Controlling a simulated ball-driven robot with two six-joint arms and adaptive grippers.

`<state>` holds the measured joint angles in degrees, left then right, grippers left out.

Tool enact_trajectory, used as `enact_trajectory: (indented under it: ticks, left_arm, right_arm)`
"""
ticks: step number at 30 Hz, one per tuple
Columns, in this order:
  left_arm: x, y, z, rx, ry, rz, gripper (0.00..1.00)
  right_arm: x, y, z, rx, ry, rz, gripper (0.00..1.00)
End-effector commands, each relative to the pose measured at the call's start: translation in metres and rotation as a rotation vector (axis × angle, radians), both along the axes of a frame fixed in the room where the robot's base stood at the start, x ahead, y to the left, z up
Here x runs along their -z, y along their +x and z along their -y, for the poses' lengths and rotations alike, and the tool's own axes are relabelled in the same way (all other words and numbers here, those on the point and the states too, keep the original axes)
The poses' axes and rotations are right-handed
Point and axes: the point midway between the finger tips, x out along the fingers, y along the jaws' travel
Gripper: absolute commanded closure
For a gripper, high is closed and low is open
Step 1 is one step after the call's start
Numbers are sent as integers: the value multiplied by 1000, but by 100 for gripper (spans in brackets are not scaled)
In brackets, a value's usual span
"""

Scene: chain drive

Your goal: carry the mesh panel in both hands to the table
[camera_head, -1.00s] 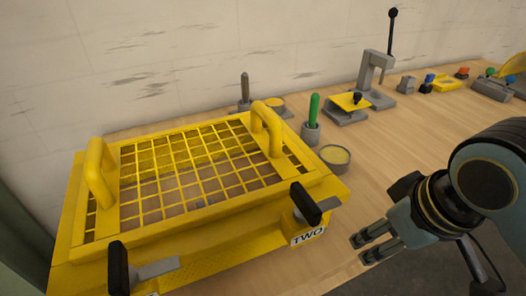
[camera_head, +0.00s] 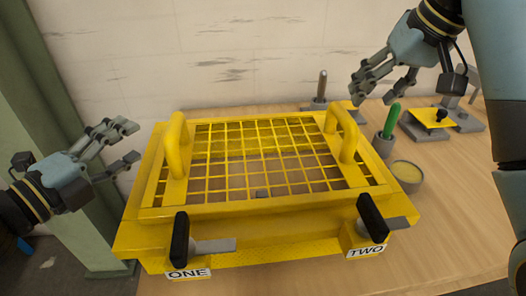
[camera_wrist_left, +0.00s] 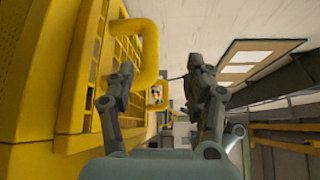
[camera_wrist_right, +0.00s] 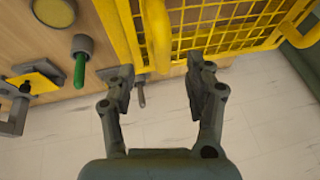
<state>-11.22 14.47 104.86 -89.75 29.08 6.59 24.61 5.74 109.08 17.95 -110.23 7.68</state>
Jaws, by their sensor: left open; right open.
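The yellow mesh panel (camera_head: 262,190) lies on a yellow frame on the wooden table, with one upright yellow handle (camera_head: 174,146) on its left side and another (camera_head: 344,137) on its right. My left gripper (camera_head: 137,142) is open and empty, just left of the left handle. In the left wrist view that handle (camera_wrist_left: 147,50) shows beyond the open fingers (camera_wrist_left: 160,85). My right gripper (camera_head: 380,96) is open and empty, above and right of the right handle. In the right wrist view the handle (camera_wrist_right: 157,35) is ahead of the fingers (camera_wrist_right: 163,90).
The yellow frame (camera_head: 265,260) has two black-handled clamps (camera_head: 180,240) (camera_head: 372,218) at its front, near labels ONE and TWO. A green-handled tool (camera_head: 391,120), a round cup (camera_head: 406,176) and a press with a yellow plate (camera_head: 430,116) stand to the right. A green post (camera_head: 75,130) stands at left.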

Motion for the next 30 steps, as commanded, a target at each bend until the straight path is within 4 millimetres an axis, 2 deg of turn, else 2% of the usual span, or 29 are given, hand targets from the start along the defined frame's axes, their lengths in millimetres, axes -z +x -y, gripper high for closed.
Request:
enact_trajectory:
  ticks: [4,14,19,30]
  left_arm:
    - [13,-3,6,58,55,-23,47]
    - [13,-1,8,58,54,-23,47]
    - [15,15,20,56,51,-21,47]
    - [23,68,57,57,50,-23,47]
  right_arm:
    - [-9,7,-2,-3,8,1,47]
    - [-5,7,-2,-3,8,0,47]
    - [12,14,-7,-4,10,-1,47]
    - [71,38,-19,-5,9,-1,47]
